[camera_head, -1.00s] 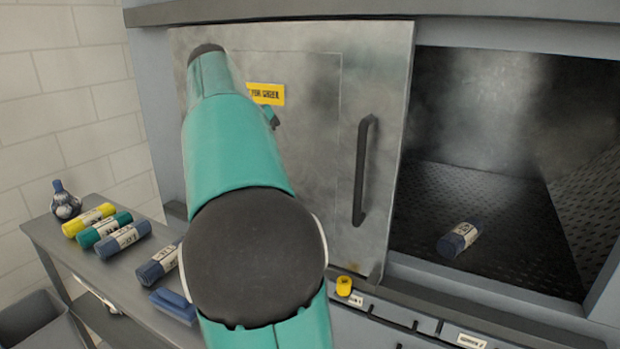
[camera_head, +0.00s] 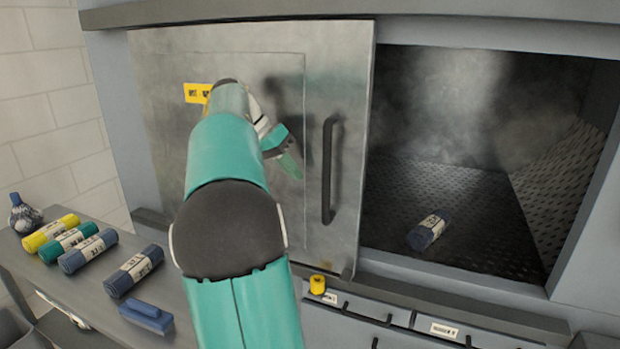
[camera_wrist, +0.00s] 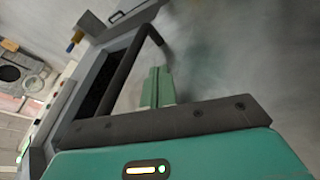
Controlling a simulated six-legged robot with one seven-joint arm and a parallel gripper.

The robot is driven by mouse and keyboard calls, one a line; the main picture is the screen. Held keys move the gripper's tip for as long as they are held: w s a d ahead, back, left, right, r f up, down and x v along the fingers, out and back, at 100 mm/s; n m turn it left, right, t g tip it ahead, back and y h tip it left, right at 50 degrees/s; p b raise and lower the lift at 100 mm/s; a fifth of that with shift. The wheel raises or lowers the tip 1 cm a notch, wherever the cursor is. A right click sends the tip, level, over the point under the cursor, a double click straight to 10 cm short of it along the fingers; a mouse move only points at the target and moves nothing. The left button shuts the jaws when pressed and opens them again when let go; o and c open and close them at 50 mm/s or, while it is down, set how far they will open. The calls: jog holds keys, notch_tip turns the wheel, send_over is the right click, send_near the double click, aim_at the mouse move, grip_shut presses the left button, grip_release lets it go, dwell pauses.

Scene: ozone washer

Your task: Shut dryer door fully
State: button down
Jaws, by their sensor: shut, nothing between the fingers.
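The dryer door (camera_head: 347,70) is a grey metal sliding panel standing partly across the opening. The dryer's dark chamber (camera_head: 480,120) shows to its right, with a rolled blue bundle (camera_head: 428,230) on the perforated floor. The black upright door handle (camera_head: 328,170) is near the door's right edge. My gripper (camera_head: 292,165) is in front of the door, left of the handle. In the wrist view its fingers (camera_wrist: 158,85) are shut and empty, and the handle (camera_wrist: 125,75) appears to their left. I cannot tell whether they touch the handle.
A yellow knob (camera_head: 317,285) sits on the ledge below the door. A yellow label (camera_head: 197,93) is on the door.

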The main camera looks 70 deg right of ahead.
jog(key=shift+s+a+f, duration=0.1)
jog(key=shift+s+f, duration=0.15)
jog(key=shift+s, duration=0.9)
jog(key=shift+s+a+f, duration=0.1)
jog(key=shift+s+f, duration=0.15)
jog(key=shift+s, duration=0.9)
